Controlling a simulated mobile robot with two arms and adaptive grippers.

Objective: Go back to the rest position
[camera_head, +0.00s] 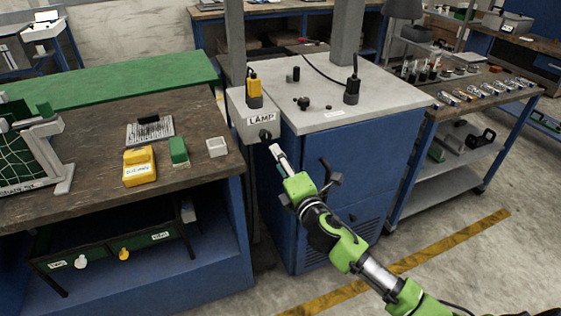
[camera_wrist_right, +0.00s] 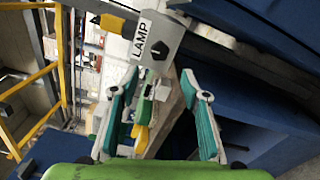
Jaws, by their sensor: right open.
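My right arm reaches in from the lower right of the head view. Its gripper (camera_head: 280,160) hangs in the air in front of the blue cabinet, just below the grey LAMP box (camera_head: 242,127). In the right wrist view the two teal-padded fingers (camera_wrist_right: 165,112) stand wide apart with nothing between them. The LAMP box (camera_wrist_right: 172,45) shows beyond the fingertips, and its dark knob (camera_wrist_right: 160,50) faces me. The knob also shows in the head view (camera_head: 265,134). My left gripper is in neither view.
The blue cabinet (camera_head: 350,160) with a grey top stands close behind the gripper. A brown workbench (camera_head: 95,180) with a yellow box (camera_head: 139,167) and a green block (camera_head: 179,151) is at left. A cart (camera_head: 455,185) stands at right. Open floor lies at lower right.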

